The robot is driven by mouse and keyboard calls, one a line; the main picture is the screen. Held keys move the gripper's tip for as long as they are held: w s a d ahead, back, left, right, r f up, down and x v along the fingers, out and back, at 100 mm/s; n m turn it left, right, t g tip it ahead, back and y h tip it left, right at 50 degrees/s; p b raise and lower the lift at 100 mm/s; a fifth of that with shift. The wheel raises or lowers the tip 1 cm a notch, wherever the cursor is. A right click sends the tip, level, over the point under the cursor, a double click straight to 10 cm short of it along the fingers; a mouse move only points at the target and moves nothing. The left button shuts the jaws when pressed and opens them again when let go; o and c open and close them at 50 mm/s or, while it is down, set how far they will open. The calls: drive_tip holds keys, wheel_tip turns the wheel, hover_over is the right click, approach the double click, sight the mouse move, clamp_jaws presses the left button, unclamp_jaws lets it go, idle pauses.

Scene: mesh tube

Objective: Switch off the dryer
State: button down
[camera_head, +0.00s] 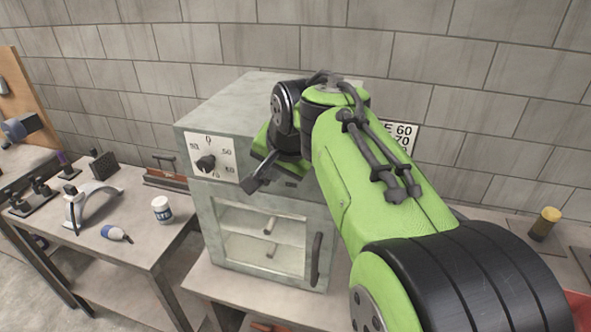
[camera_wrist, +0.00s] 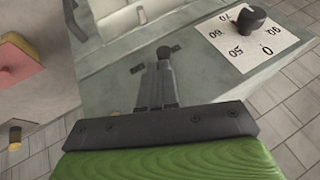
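The dryer (camera_head: 258,198) is a grey-green metal box with a glass door and a dark door handle (camera_head: 316,258). Its white dial plate (camera_head: 222,147) is at the upper left of the front, with 0 at the top. The black knob (camera_head: 206,163) appears turned away from 0, but its exact setting is unclear. In the wrist view, the knob (camera_wrist: 252,18) and dial plate (camera_wrist: 240,45) are at the upper right. My gripper (camera_head: 250,186) is in front of the dryer, just right of the dial and apart from the knob. Its fingers (camera_wrist: 158,66) look closed together and empty.
A side table (camera_head: 130,245) at left holds a white jar (camera_head: 161,209), a small bottle (camera_head: 116,233) and a curved metal piece (camera_head: 90,205). A yellow-capped jar (camera_head: 545,224) stands at right. A block wall is behind the dryer. My arm hides the dryer's right side.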

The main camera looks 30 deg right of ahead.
drive_tip(key=shift+w+a, duration=0.25)
drive_tip(key=shift+a, duration=0.1)
drive_tip(key=shift+w+a, duration=0.1)
drive_tip(key=shift+w+d, duration=0.1)
drive_tip(key=shift+d, duration=0.75)
drive_tip(key=shift+r+p, duration=0.1)
drive_tip(key=shift+p, duration=0.2)
